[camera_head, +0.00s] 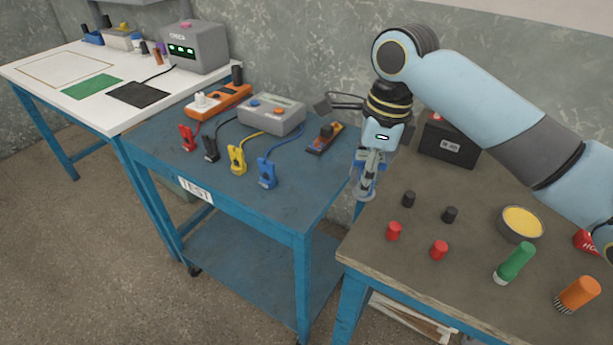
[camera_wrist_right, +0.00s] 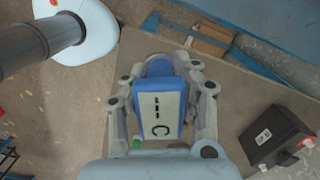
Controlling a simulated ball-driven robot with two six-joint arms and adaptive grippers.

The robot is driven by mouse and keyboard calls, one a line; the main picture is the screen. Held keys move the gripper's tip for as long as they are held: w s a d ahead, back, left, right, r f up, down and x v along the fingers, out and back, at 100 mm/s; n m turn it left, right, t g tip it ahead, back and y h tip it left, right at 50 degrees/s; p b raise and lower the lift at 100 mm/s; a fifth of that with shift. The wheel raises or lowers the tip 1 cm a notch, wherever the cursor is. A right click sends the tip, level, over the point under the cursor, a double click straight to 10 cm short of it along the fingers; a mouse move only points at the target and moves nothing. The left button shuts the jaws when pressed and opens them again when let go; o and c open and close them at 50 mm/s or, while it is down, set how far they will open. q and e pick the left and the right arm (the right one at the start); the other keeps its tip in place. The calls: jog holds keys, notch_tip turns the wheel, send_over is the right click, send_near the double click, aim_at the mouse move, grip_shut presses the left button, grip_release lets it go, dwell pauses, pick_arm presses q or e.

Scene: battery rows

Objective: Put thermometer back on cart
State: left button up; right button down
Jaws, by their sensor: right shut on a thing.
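My right gripper (camera_head: 367,187) points down near the left edge of the brown-topped bench (camera_head: 400,270), by the gap beside the blue cart (camera_head: 235,200) labelled TEST. In the right wrist view, the right gripper (camera_wrist_right: 161,85) is shut on the thermometer (camera_wrist_right: 159,115), a blue device with a pale face marked with dark segments and a C. In the head view the fingers largely hide the thermometer. My left gripper is not in view.
The cart top holds a grey meter (camera_head: 272,116), an orange power strip (camera_head: 218,101), several coloured clamps and a small orange-and-dark tool (camera_head: 324,139). Its front right area is clear. A black battery (camera_head: 448,140), several terminal caps and a yellow-filled dish (camera_head: 521,223) stand on the bench.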

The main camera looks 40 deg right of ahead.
jog(key=shift+w+d+r+p, duration=0.25)
jog(key=shift+w+r+p, duration=0.15)
jog(key=shift+w+r, duration=0.4)
jog(key=shift+w, duration=0.35)
jog(key=w+a+f, duration=0.1)
jog(key=w+f, duration=0.1)
jog(key=w+a+f+b, duration=0.1)
jog(key=w, duration=0.2)
jog(key=w+a+f, duration=0.2)
jog(key=w, duration=0.1)
jog(key=shift+f, duration=0.35)
jog(key=shift+w+a+f+b, duration=0.15)
jog(key=shift+w+a+f, duration=0.15)
jog(key=shift+w, duration=0.15)
jog(key=shift+w+a+f+b, duration=0.15)
jog(key=shift+w+f, duration=0.1)
jog(key=shift+w, duration=0.15)
jog(key=shift+w+a+f, duration=0.1)
jog(key=shift+w+f, duration=0.05)
notch_tip(320, 180, down, 4)
jog(key=shift+r, duration=0.25)
jog(key=shift+f, duration=0.35)
jog(key=c, duration=1)
grip_release()
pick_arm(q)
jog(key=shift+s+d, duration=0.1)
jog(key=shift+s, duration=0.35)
